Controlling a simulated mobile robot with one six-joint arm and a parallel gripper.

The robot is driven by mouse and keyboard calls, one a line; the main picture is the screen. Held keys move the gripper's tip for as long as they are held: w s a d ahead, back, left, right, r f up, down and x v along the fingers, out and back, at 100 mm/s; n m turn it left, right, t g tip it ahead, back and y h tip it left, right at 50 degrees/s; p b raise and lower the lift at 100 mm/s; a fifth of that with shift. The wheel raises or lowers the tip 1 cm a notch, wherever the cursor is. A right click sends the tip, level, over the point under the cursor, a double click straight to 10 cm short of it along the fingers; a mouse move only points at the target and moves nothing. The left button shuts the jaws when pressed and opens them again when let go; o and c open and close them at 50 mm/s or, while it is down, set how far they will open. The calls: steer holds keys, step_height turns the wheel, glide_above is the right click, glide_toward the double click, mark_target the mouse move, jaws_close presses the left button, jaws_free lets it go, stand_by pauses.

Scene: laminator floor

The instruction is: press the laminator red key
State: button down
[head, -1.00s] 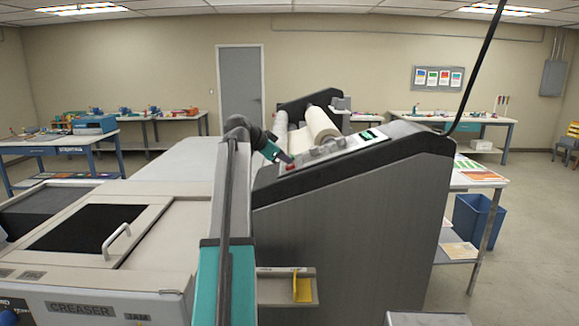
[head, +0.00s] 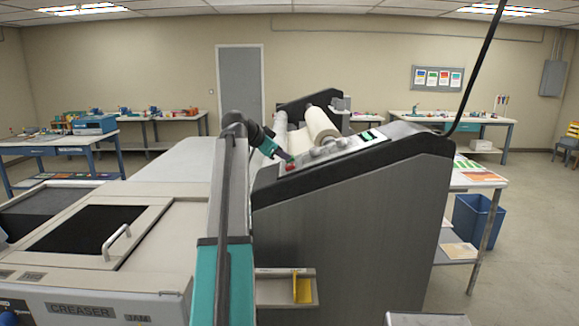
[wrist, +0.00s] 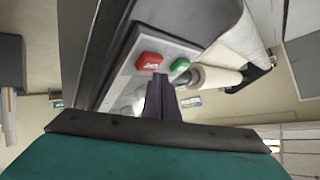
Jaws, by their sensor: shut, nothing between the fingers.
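The laminator (head: 350,215) stands right of centre in the head view, with a sloped control panel on top. Its red key (head: 290,167) sits at the panel's lower left end. In the wrist view the red key (wrist: 149,61) shows just beyond my fingertips, slightly to their left, with a green key (wrist: 180,66) to its right. My gripper (head: 288,158) is shut and empty, close above the red key. I cannot tell whether the tips touch the panel.
White film rolls (head: 320,125) lie behind the panel. The creaser (head: 90,240) stands to the left of the laminator. A small tray with a yellow item (head: 302,288) is on the laminator's front. A blue bin (head: 475,220) is at the right, with open floor beyond.

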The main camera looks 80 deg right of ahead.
steer(key=shift+r, duration=0.15)
steer(key=shift+w+a+r+p, duration=0.1)
steer(key=shift+w+r+p, duration=0.15)
steer(key=shift+r, duration=0.5)
steer(key=shift+w+d+r+p, duration=0.1)
steer(key=shift+w+r+p, duration=0.15)
steer(key=shift+r, duration=0.45)
steer(key=shift+w+a+r+p, duration=0.15)
steer(key=shift+w+r, duration=0.2)
steer(key=shift+r, duration=0.4)
